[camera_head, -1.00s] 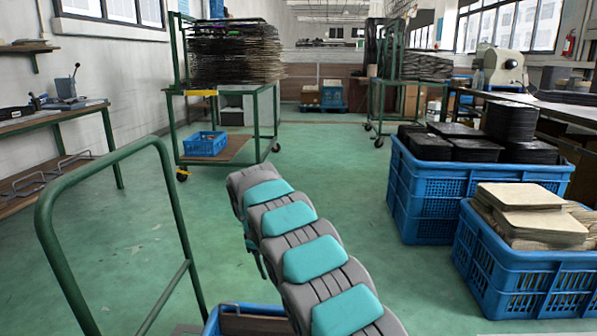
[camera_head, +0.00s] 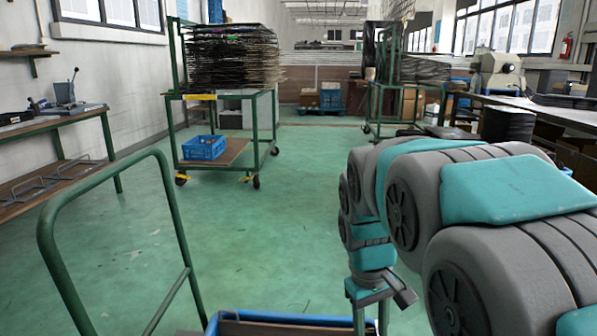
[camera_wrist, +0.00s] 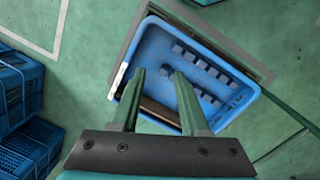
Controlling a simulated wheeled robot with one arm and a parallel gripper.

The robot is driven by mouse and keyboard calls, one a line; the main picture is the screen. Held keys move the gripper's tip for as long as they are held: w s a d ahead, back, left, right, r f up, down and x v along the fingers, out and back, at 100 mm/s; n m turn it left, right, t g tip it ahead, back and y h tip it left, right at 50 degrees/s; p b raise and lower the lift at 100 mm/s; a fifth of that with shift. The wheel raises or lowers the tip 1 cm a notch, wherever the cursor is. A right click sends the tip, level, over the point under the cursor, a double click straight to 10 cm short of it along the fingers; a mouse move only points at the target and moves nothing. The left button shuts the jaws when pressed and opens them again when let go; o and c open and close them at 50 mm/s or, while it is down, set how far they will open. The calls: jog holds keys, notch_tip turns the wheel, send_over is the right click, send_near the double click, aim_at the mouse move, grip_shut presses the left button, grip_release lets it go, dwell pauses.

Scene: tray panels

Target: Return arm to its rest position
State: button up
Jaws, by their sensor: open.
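My arm bends across the right half of the head view, grey with teal pads. It hangs down to my gripper (camera_head: 370,308) near the bottom edge. In the wrist view my gripper (camera_wrist: 158,73) has its two green fingers apart, with nothing between them. Beneath it is a blue tray (camera_wrist: 150,45) with several small grey-blue blocks and a brown strip along its near side. The tray's rim (camera_head: 270,315) also shows at the bottom of the head view. I cannot tell the exact height of the fingers above the tray.
A green rail (camera_head: 178,215) stands at the left front. A wheeled rack with a blue bin (camera_head: 204,147) stands behind. Blue crates (camera_wrist: 22,85) are at the left of the wrist view. My arm hides much of the right side. The middle floor (camera_head: 290,200) is clear.

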jog(key=s+d+f+m, duration=0.1)
jog(key=s+f+m, duration=0.1)
jog(key=s, duration=0.9)
jog(key=s+d+f+m+g+y+p, duration=0.1)
jog(key=s+m, duration=0.1)
jog(key=s, duration=0.9)
jog(key=shift+s+f, duration=0.2)
jog(key=shift+f, duration=0.15)
jog(key=shift+a, duration=0.1)
